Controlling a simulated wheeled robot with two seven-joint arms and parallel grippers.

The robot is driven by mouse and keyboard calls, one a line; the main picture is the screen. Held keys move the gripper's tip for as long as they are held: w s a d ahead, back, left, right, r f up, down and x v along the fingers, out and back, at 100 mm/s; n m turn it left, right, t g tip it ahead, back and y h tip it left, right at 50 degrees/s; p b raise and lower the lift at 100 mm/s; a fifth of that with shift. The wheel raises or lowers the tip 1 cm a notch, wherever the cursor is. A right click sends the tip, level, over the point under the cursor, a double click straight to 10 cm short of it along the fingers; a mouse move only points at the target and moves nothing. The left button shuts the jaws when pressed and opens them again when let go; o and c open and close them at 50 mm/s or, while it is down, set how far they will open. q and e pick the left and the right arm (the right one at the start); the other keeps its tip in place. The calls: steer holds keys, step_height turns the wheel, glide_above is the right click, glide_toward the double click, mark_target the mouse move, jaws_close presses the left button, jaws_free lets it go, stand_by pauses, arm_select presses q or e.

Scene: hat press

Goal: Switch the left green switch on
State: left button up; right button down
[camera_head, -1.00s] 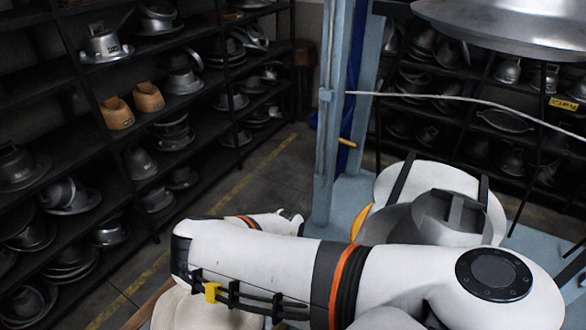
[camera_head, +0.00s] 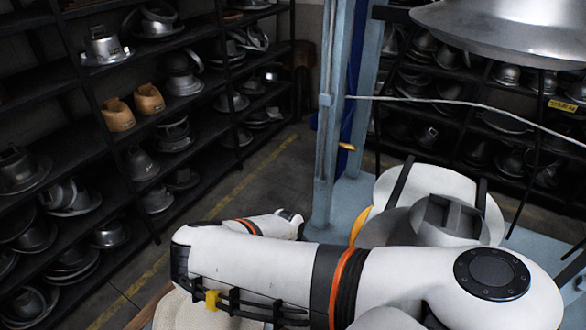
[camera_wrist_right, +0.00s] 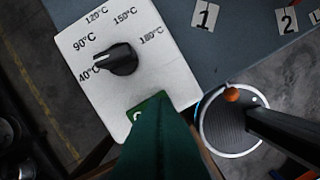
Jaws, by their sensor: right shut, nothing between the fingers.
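In the right wrist view a green switch (camera_wrist_right: 136,116) with a white mark sits at the lower edge of a white control plate (camera_wrist_right: 165,82). A dark green tapered shape, apparently my right gripper (camera_wrist_right: 154,118), comes up from the bottom edge. It is shut and overlaps most of the switch. Whether it touches the switch, and the switch's position, cannot be told. No second green switch is distinguishable. In the head view my white arm crosses the lower picture, and the switch cannot be seen. My left gripper is not in view.
A black temperature knob (camera_wrist_right: 117,60) sits above the switch. A round grey disc (camera_wrist_right: 232,120) with an orange ball is at right. In the head view, press metalwork (camera_head: 510,30) hangs at top right beside a blue post (camera_head: 330,130). Shelves of metal moulds (camera_head: 70,195) line the left.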

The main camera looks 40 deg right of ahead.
steer(key=shift+r, duration=1.45)
steer(key=shift+a+r, duration=0.2)
steer(key=shift+r, duration=0.75)
